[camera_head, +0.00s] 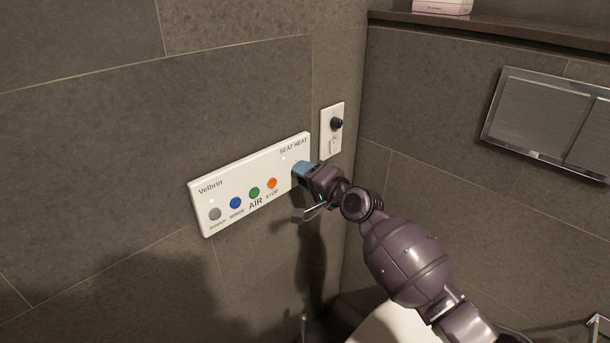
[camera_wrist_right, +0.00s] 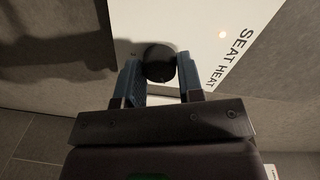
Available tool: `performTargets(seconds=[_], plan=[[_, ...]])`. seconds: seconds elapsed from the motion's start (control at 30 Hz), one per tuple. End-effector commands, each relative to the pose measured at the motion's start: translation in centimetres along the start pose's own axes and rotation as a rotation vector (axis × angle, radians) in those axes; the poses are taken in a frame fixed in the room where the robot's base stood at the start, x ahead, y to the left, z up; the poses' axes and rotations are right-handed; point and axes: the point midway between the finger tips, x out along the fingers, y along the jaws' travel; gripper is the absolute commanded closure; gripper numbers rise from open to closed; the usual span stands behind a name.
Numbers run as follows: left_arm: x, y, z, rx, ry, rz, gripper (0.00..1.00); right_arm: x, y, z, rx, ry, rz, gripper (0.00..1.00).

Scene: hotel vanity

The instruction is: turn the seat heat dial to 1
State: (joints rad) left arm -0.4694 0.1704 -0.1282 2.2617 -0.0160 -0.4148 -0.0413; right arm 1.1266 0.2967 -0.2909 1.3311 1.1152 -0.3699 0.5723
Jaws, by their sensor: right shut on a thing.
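A white control panel (camera_head: 246,199) is fixed to the tiled wall, with grey, blue, green and orange buttons and the label SEAT HEAT at its upper right. The black seat heat dial (camera_wrist_right: 158,62) shows in the right wrist view on the panel, between the blue fingers of my right gripper (camera_wrist_right: 160,78). In the head view my right gripper (camera_head: 301,170) is at the panel's right end and hides the dial. It is shut on the dial. The dial's pointer and the number it points to cannot be made out. My left gripper is not in view.
A white wall plate with a black knob (camera_head: 336,124) is just right of the panel, near the wall corner. A metal flush plate (camera_head: 548,122) is on the right wall, below a dark shelf (camera_head: 490,32). Part of a white toilet (camera_head: 392,322) lies below my right arm.

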Motion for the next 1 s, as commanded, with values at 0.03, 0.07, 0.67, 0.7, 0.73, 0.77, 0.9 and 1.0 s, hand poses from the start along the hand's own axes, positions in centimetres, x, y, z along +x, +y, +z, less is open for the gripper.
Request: performTargets(seconds=[0.03,0.07,0.67,0.7,0.73,0.77,0.9,1.0], plan=[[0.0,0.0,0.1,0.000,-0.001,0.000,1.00,0.0,0.2,0.1,0.001,-0.002,0.002,0.89],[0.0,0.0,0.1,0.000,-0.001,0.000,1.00,0.0,0.2,0.1,0.001,-0.002,0.002,0.89],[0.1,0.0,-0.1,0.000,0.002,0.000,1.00,-0.1,0.1,0.0,-0.002,0.000,0.001,0.40],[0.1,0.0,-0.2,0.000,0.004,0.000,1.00,-0.1,0.0,0.0,-0.002,0.000,0.001,0.40],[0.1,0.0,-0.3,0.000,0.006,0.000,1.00,-0.3,0.0,0.0,-0.002,0.000,0.001,0.40],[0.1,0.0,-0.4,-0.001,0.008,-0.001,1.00,-0.5,0.0,0.0,-0.003,0.000,0.000,0.40],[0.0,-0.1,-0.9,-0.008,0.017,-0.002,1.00,-1.9,-0.2,-0.1,-0.005,0.001,0.000,0.40],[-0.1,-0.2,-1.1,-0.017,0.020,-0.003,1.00,-3.5,-0.4,-0.2,-0.006,0.002,-0.001,0.40]])
